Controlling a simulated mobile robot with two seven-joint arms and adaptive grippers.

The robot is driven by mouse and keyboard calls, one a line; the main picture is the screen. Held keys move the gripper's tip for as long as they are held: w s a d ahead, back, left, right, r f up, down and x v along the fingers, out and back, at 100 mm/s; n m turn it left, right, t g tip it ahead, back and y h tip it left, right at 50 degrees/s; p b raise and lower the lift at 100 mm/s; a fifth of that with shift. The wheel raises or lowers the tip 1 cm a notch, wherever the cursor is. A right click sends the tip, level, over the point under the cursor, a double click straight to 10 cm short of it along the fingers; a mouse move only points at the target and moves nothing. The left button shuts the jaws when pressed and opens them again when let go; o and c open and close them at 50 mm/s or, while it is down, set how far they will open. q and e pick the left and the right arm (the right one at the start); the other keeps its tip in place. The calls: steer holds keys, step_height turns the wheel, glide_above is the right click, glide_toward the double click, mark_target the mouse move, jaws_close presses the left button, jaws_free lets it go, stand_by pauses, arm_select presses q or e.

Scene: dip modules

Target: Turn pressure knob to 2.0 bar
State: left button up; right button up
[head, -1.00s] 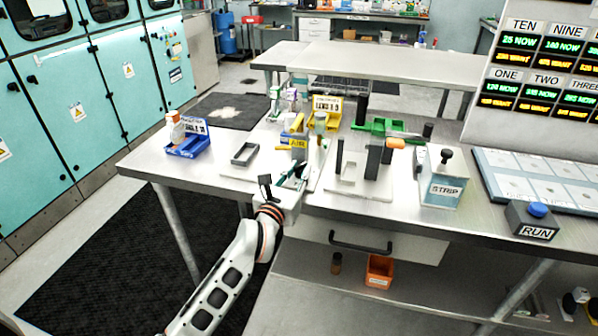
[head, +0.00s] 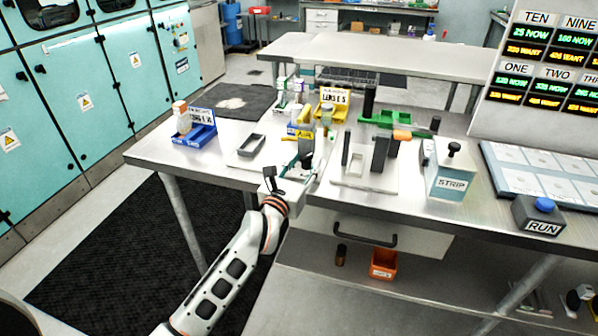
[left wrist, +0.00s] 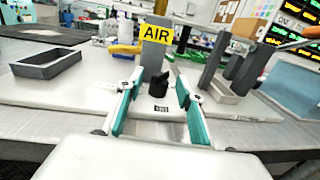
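The yellow AIR sign (head: 304,133) stands on a grey post at the middle of the table; it also shows in the left wrist view (left wrist: 156,34). In the left wrist view a black knob (left wrist: 158,86) sticks out from the post below the sign, with a small label (left wrist: 162,108) too small to read beneath it. My left gripper (left wrist: 156,88) is open, its teal fingers on either side of the knob with visible gaps. In the head view my left gripper (head: 290,177) is at the table's front edge, before the post; the knob cannot be made out there. My right gripper is not in view.
A grey open tray (head: 251,146) and a blue bin (head: 194,135) lie left of the post. A white plate with dark uprights (head: 380,153) stands close to its right. The STRIP box (head: 452,178) and RUN button (head: 544,206) are farther right.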

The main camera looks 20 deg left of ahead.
arm_select(q)
steer(key=s+a, duration=0.1)
steer(key=s, duration=1)
steer(key=shift+s+a, duration=0.25)
steer(key=shift+s, duration=0.1)
steer(key=shift+n+y, duration=0.4)
steer(key=shift+y, duration=0.2)
steer(key=shift+w+d, duration=0.25)
steer(key=shift+w, duration=1.6)
steer(key=shift+w+d, duration=0.3)
steer(key=shift+w, duration=1.6)
steer(key=shift+w+d, duration=0.25)
steer(key=shift+w, duration=1.6)
jaws_close()
